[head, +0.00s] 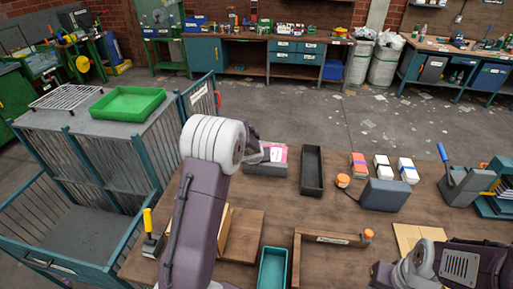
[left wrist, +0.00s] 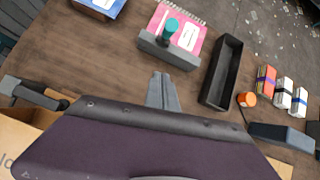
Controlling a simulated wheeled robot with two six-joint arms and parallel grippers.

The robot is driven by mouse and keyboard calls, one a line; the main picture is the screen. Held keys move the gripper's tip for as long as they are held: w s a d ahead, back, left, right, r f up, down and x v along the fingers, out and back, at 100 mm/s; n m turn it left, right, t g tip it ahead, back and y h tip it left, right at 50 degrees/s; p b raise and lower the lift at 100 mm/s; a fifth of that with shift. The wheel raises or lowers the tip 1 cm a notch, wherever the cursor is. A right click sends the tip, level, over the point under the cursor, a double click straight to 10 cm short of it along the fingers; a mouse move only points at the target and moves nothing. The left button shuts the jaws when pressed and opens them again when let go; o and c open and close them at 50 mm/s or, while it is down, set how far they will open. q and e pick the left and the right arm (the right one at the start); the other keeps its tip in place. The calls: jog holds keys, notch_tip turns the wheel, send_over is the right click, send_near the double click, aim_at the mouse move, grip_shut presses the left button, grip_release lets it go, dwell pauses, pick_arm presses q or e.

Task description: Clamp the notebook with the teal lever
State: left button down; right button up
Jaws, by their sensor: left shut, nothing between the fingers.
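The pink spiral-bound notebook (left wrist: 188,32) with a white label lies at a grey clamp block (left wrist: 168,52) in the left wrist view. The teal lever's round knob (left wrist: 172,25) stands above the clamp and overlaps the notebook in that view. In the head view the notebook (head: 281,153) shows behind the grey block (head: 265,169); the lever is hidden behind my left wrist. My left gripper (left wrist: 163,78) is shut and empty, apart from the clamp, on its near side. My right arm is at the lower right of the head view; its fingertips cannot be made out.
A black tray (head: 312,172) stands right of the clamp. Beyond it are an orange knob (head: 343,181), a dark grey block (head: 390,195) and several small banded stacks. A yellow-handled lever (head: 148,222) is at the left table edge. A teal tray (head: 272,268) sits at the front.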

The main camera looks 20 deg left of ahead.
pick_arm(q)
jog(key=shift+w, duration=0.1)
jog(key=shift+w+f, duration=0.1)
jog(key=w+a+f+p, duration=0.3)
jog(key=w+f+p, duration=0.3)
jog(key=w+p, duration=0.2)
jog(key=shift+w+a, duration=0.35)
jog(key=shift+w, duration=0.15)
jog(key=shift+d, duration=0.15)
